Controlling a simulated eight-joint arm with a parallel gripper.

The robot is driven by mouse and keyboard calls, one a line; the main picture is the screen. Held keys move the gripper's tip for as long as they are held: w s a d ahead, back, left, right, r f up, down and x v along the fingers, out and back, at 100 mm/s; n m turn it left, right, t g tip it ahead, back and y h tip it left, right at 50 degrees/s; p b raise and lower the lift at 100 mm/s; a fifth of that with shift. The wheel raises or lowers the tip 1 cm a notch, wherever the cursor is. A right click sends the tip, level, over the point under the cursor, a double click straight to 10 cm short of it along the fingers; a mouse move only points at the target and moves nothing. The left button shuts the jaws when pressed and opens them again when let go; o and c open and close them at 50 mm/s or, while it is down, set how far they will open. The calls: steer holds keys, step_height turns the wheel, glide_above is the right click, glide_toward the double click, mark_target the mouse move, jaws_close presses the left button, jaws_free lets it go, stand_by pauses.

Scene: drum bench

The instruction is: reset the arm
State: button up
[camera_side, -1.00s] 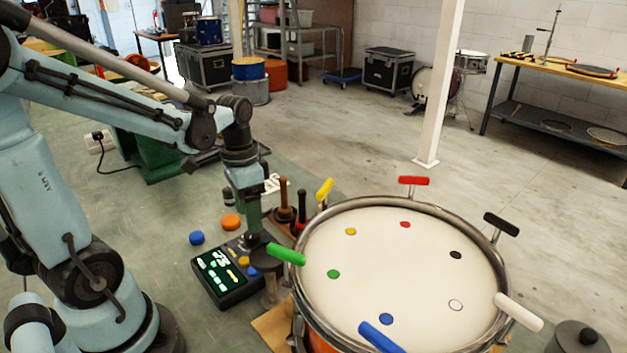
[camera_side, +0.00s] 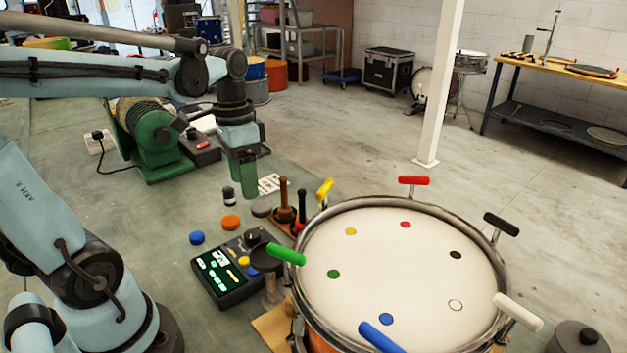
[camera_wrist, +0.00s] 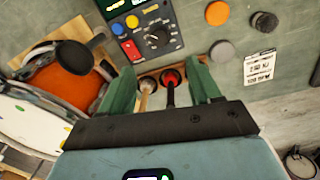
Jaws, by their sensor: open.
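My gripper (camera_side: 246,178) hangs above the bench with its green fingers pointing down, behind the control box (camera_side: 226,285). In the wrist view the gripper (camera_wrist: 162,92) shows its two green fingers spread apart with nothing held between them. Below and beyond that gap are two upright tools in a wooden holder, one wooden-handled (camera_wrist: 146,92) and one red and black (camera_wrist: 170,85).
A drum (camera_side: 400,270) with coloured T-handles around its rim fills the right front. A blue puck (camera_side: 197,238), an orange puck (camera_side: 230,222) and a grey puck (camera_side: 261,208) lie on the bench. A green motor-like machine (camera_side: 148,135) stands behind.

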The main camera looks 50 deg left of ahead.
steer(key=w+d+f+n+t, duration=0.1)
steer(key=d+f+n+t, duration=0.1)
steer(key=d+t, duration=0.5)
steer(key=shift+d+y, duration=0.3)
steer(key=shift+d, duration=0.65)
steer(key=shift+w, duration=0.1)
